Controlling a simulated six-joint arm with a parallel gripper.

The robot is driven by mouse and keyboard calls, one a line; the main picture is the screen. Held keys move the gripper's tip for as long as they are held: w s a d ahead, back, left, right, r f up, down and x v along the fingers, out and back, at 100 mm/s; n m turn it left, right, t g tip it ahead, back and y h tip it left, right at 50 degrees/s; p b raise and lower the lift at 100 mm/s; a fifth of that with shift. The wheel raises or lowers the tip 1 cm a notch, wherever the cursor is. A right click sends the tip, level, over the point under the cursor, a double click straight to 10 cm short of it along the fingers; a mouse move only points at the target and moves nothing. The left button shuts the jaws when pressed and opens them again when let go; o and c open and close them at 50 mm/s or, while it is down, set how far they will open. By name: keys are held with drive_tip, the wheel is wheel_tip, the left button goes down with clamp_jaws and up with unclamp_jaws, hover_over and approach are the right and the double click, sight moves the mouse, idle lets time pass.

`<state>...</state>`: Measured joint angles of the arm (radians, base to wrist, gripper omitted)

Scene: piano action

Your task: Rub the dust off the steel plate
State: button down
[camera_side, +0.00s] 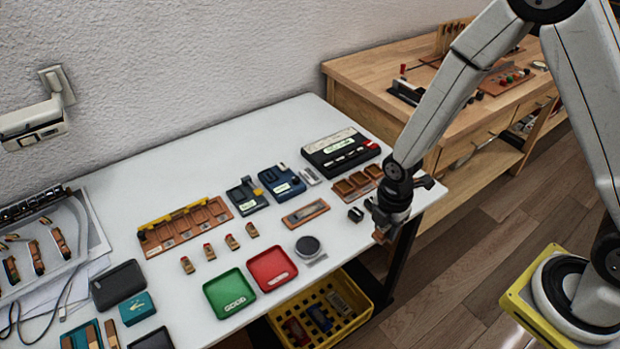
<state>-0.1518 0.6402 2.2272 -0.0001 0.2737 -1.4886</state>
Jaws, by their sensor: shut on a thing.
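My gripper (384,230) points down at the right front edge of the white table. It is shut on a small brown block (380,237), which is partly hidden by the fingers. A flat grey plate in a wooden frame (306,213) lies on the table to the left of my gripper and looks like the steel plate. Any dust on it is too small to tell. A round dark pad (308,246) lies in front of it, with a small grey piece at its edge. My gripper is apart from both.
A green tray (230,293) and a red tray (272,268) lie at the table's front. Black and blue devices (282,184) and a larger black box (340,152) stand behind. A yellow crate (322,309) is below the front edge. A wooden bench (375,95) stands behind right.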

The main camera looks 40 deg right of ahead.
idle(0.3)
drive_tip(key=c, duration=1.1)
unclamp_jaws()
clamp_jaws()
drive_tip(key=w+a+f, duration=0.2)
drive_tip(key=w+a, duration=0.1)
drive_tip(key=w, duration=0.9)
drive_tip(key=w+a+f, duration=0.1)
drive_tip(key=w+a, duration=0.3)
drive_tip(key=w, duration=0.7)
drive_tip(key=shift+w+a+f, duration=0.2)
drive_tip(key=shift+w+f, duration=0.15)
